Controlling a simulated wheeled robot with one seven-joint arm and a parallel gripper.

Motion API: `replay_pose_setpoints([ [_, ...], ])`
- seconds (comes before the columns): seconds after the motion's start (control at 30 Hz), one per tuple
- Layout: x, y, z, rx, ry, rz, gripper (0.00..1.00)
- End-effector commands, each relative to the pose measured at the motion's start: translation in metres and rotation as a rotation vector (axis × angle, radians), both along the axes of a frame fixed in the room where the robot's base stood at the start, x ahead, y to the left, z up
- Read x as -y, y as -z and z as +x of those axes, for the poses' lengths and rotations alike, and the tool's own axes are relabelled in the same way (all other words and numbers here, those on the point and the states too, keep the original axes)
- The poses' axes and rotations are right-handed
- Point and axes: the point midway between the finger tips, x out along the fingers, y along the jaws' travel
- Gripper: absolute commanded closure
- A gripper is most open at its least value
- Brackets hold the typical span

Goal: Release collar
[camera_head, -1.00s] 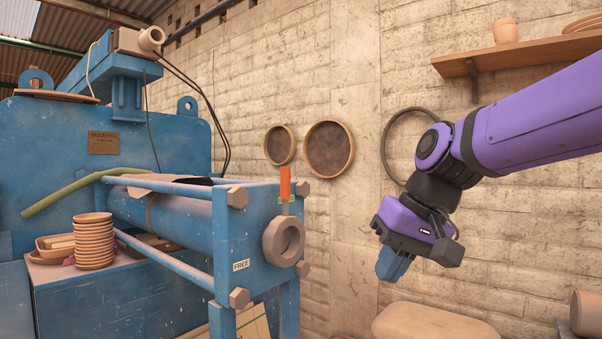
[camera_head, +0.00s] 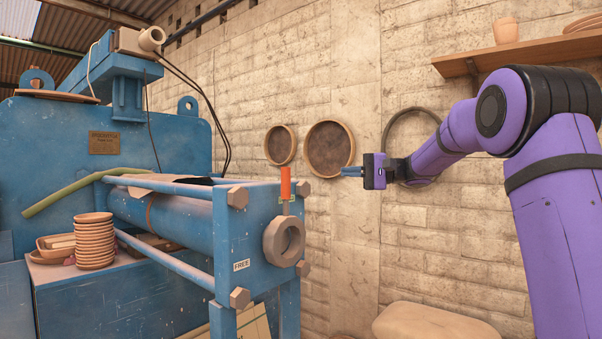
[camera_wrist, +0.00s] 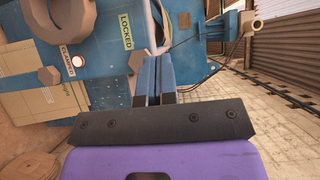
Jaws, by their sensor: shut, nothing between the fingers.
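The round tan collar (camera_head: 284,242) sits on the blue end plate (camera_head: 258,235) of the press. An orange lever handle (camera_head: 285,183) stands upright just above it. A FREE label (camera_head: 241,265) is left of the collar. The wrist view shows the collar (camera_wrist: 75,36) at upper left, a LOCKED label (camera_wrist: 126,30) and a CLAMPED label (camera_wrist: 67,60). My gripper (camera_head: 343,171) is shut and empty, right of the handle and apart from it, pointing left. Its blue fingers (camera_wrist: 153,72) show in the wrist view, where I cannot make out the handle.
Hex bolts (camera_head: 237,197) stick out at the plate's corners. Stacked clay dishes (camera_head: 94,242) stand at left by the press. Two round sieves (camera_head: 329,149) and a hoop hang on the wall behind. A shelf (camera_head: 520,53) is at upper right. The space between gripper and handle looks clear.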

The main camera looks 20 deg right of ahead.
Motion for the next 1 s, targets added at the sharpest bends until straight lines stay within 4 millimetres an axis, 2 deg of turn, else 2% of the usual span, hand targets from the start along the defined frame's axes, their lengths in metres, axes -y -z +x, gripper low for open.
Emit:
replay_pose_setpoints([
  [0.37, 0.004, -0.001, 0.003, 0.008, 0.002, 0.015, 1.00],
  [0.53, -0.004, -0.001, 0.006, 0.007, 0.000, 0.014, 1.00],
  [0.67, -0.021, -0.001, 0.012, 0.007, -0.001, 0.014, 1.00],
  [1.0, -0.079, -0.001, 0.037, 0.007, 0.000, 0.014, 1.00],
])
